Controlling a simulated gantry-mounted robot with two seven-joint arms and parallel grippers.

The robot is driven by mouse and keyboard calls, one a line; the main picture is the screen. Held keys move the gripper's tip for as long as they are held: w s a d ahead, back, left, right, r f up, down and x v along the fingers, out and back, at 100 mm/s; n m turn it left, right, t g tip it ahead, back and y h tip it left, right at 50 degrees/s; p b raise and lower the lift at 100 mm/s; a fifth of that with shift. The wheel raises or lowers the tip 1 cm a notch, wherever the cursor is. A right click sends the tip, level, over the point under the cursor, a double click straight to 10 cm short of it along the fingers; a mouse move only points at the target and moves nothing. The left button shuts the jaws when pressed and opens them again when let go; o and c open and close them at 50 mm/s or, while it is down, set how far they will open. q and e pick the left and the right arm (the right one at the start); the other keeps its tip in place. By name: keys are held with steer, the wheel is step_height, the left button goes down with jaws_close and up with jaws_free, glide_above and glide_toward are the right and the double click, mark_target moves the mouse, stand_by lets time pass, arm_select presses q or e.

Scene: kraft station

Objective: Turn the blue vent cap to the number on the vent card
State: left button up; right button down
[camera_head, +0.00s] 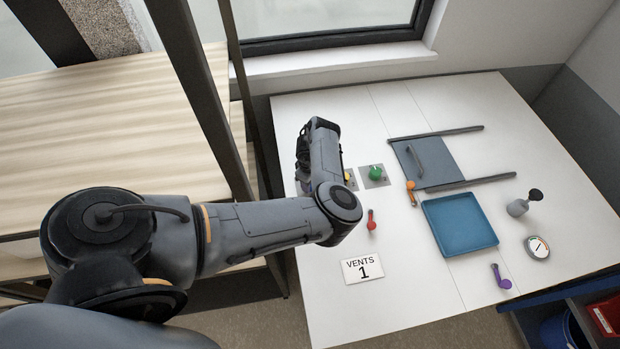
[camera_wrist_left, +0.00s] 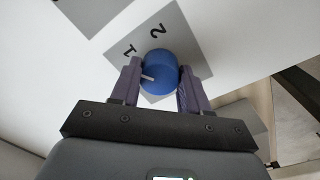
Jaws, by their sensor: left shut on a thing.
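The vent card (camera_head: 363,269) lies on the white table and reads "VENTS 1". In the left wrist view the blue vent cap (camera_wrist_left: 162,72) sits on a grey plate (camera_wrist_left: 185,32) marked 1 and 2. My left gripper (camera_wrist_left: 160,68) is shut on the cap, one finger at each side. The cap's small pale pointer aims left in that view, below the printed 1; it does not clearly line up with a number. Other marks on the plate may be hidden by the fingers. In the head view my left arm hides the blue cap. My right gripper is not in view.
A green cap (camera_head: 375,173) on a plate and a partly hidden yellow cap (camera_head: 348,177) are close to my left arm. A red handle (camera_head: 371,220), orange handle (camera_head: 411,190), blue tray (camera_head: 460,224), gauge (camera_head: 537,247) and purple handle (camera_head: 501,277) are further right.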

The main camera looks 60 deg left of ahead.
arm_select(q)
steer(key=shift+m, duration=0.5)
steer(key=o, duration=1.1)
steer(key=shift+c, duration=0.2)
step_height(320, 180, up, 9)
steer(key=shift+s+r, duration=0.1)
steer(key=shift+s+d+r+p, duration=0.1)
steer(key=shift+r+p, duration=0.25)
steer(key=shift+r, duration=0.5)
steer(key=shift+d, duration=0.1)
